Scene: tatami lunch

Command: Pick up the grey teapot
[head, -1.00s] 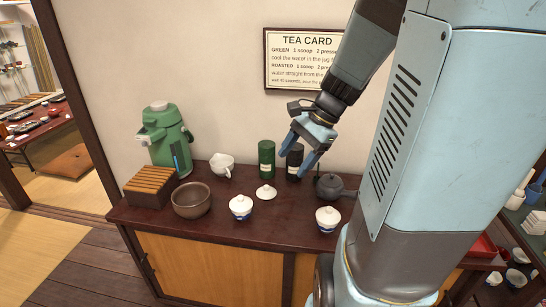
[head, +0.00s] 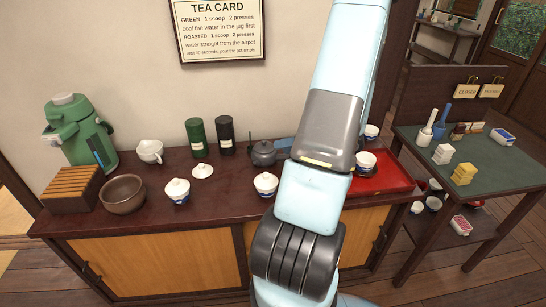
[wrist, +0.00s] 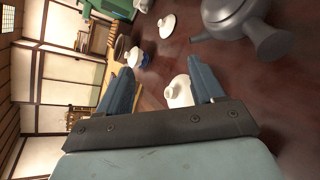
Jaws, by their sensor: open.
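The grey teapot (head: 263,153) stands upright on the dark wooden counter, just left of my arm in the head view. In the wrist view the teapot (wrist: 238,18) is large at the upper right, beyond and apart from the fingers. My gripper (wrist: 163,84) is open and empty, with blue fingers spread. A white lidded cup (wrist: 179,92) shows between the fingertips in the wrist view, lower down on the counter. In the head view my arm hides nearly all of the gripper; only a blue piece shows beside the teapot.
Two white-and-blue lidded cups (head: 265,184) (head: 177,190) stand near the front edge. A white lid (head: 202,170), green canister (head: 196,138), black canister (head: 226,136), white jug (head: 150,151) and brown bowl (head: 122,194) are to the left. A red tray (head: 385,178) lies right of my arm.

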